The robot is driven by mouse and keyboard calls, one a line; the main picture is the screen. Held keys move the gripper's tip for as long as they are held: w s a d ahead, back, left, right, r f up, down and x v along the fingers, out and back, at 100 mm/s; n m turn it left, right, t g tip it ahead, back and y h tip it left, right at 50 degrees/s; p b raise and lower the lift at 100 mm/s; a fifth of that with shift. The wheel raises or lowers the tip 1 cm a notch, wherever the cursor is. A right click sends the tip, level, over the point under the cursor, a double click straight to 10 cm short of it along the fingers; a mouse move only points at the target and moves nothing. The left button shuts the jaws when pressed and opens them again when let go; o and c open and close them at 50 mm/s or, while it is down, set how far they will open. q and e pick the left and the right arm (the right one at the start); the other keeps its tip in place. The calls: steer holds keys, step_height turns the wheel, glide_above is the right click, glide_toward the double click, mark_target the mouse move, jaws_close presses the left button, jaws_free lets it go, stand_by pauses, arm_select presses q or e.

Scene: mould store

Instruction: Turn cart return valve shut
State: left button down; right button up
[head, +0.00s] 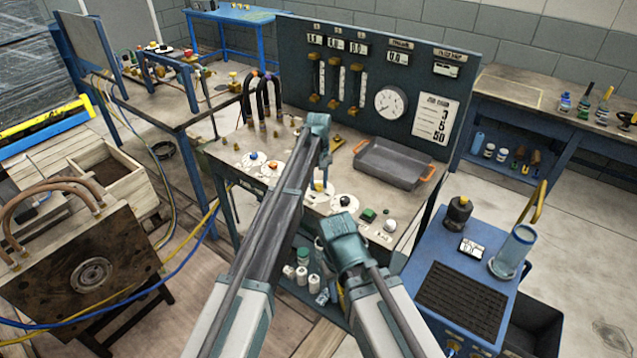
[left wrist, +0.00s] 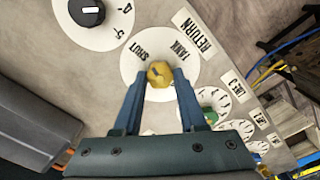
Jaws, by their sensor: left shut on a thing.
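The return valve is a yellow knob (left wrist: 160,74) on a round white dial plate (left wrist: 135,62) in the left wrist view. The plate carries the words SHUT and TANK, and a RETURN label (left wrist: 193,31) lies beside it. My left gripper (left wrist: 160,80) is shut on the knob, one finger on each side. In the head view my left gripper (head: 321,180) reaches down onto the bench panel (head: 232,148) at the yellow knob. Only my right arm shows there; its jaws are not visible.
A black knob (left wrist: 88,11) on another dial sits close by. A grey tray with orange handles (head: 395,163) is right of the valve. Blue (head: 254,155) and orange (head: 272,166) knobs lie to the left. A blue cart (head: 465,290) stands at the right.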

mark_target(318, 185)
arm_select(q)
steer(key=shift+n, duration=1.2)
steer(key=shift+c, duration=2.3)
jaws_free()
step_height(318, 185, up, 14)
steer(key=p, duration=1.3)
steer(key=shift+p, duration=0.4)
steer(key=shift+f, duration=0.15)
